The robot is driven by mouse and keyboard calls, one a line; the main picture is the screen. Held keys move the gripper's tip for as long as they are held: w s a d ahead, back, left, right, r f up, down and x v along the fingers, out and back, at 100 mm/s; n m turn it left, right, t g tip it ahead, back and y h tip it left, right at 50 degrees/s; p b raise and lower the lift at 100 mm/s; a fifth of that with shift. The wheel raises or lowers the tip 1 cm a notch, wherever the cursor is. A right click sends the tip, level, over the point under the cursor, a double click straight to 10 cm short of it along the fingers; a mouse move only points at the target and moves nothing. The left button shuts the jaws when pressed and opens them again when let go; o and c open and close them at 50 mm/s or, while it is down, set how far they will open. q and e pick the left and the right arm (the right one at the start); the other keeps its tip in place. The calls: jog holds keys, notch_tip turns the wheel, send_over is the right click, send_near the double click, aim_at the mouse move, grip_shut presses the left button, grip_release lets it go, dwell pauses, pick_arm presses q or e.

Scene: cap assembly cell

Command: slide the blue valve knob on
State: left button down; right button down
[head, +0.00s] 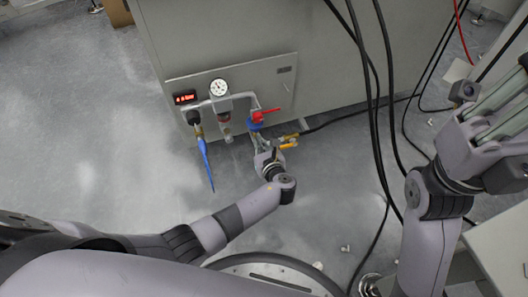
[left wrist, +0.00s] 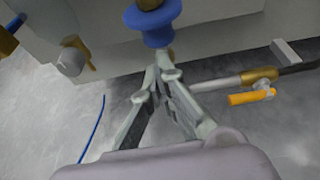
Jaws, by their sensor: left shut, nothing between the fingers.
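The blue valve knob (head: 255,126) sits on the pipework at the cabinet front, just below a red handle (head: 265,115). In the left wrist view the blue knob (left wrist: 154,27) is a flanged collar around a brass-coloured part at the top edge. My left gripper (head: 258,138) is just below the knob, shut and empty. In the left wrist view its fingertips (left wrist: 163,68) meet close under the knob; whether they touch it I cannot tell. My right gripper (head: 499,98) is at the right edge, away from the valve; its finger opening is unclear.
A gauge (head: 219,88) and a red-lit display (head: 185,98) are on the cabinet (head: 230,40). A blue hose (head: 206,165) hangs left of the valve. A yellow-handled valve (head: 289,145) with a black hose is close on the right. Black cables (head: 374,130) hang between the arms.

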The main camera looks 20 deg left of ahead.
pick_arm(q)
jog(key=v, duration=1)
jog(key=shift+s, duration=0.3)
jog(key=shift+d+r, duration=0.15)
jog(key=shift+d, duration=0.05)
